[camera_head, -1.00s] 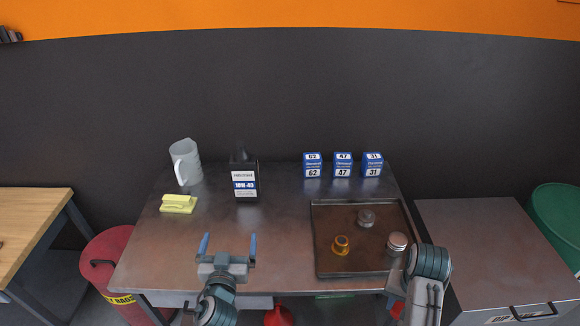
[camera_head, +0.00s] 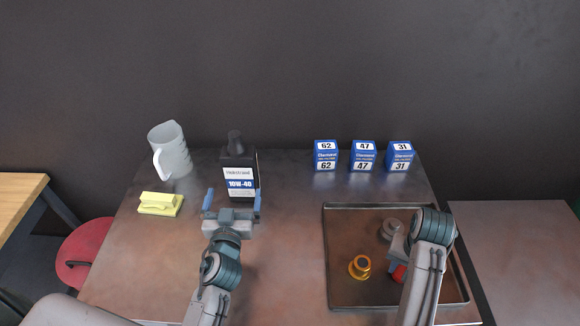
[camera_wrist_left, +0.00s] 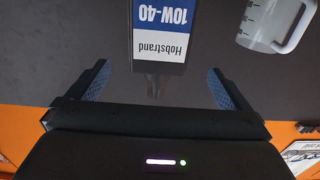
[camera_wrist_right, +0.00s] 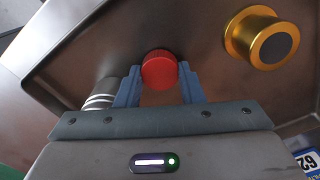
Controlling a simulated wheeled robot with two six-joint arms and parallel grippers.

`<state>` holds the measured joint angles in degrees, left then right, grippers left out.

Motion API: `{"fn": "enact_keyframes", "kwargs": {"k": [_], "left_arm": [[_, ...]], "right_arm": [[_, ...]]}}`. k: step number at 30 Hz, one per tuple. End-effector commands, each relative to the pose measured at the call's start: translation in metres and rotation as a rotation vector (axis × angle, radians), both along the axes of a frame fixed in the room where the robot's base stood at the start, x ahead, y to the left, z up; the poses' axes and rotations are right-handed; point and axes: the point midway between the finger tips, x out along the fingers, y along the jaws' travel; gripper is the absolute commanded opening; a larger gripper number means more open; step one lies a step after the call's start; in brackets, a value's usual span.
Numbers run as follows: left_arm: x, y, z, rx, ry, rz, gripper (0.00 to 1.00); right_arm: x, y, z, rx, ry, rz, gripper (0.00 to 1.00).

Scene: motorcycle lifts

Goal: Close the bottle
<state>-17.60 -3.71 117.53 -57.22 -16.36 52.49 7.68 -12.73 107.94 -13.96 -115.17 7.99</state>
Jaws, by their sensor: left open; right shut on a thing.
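The black oil bottle (camera_head: 238,170) labelled 10W-40 stands upright near the back of the table; it also shows upside down in the left wrist view (camera_wrist_left: 160,45). My left gripper (camera_head: 232,198) is open and empty, in front of the bottle, its fingers pointing toward it. My right gripper (camera_wrist_right: 160,88) is shut on a red ribbed cap (camera_wrist_right: 159,70), above the tray (camera_head: 342,300). In the head view, my right arm hides most of that gripper, and a bit of red shows beside it. I cannot tell whether anything covers the bottle's mouth.
The tray holds a gold flanged part (camera_head: 360,267), a grey round part (camera_head: 391,230) and a silver cylinder (camera_wrist_right: 102,93). Three blue boxes (camera_head: 363,156) stand behind it. Mid-table is clear.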

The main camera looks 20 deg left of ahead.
Motion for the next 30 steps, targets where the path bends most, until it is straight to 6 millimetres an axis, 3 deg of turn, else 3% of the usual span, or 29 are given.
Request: {"fn": "enact_keyframes", "kwargs": {"k": [11,22,30], "left_arm": [[0.001,0.000,0.000,0.000,0.000,0.000,1.00],[0.051,0.013,0.001,0.002,0.000,-0.001,1.00],[0.058,0.015,-0.001,0.000,0.001,0.000,1.00]], "right_arm": [[0.000,0.000,0.000,0.000,-0.001,0.000,0.14],[0.000,0.000,0.016,0.000,0.000,0.000,0.14],[0.000,0.000,0.016,0.000,0.000,0.000,0.14]]}}
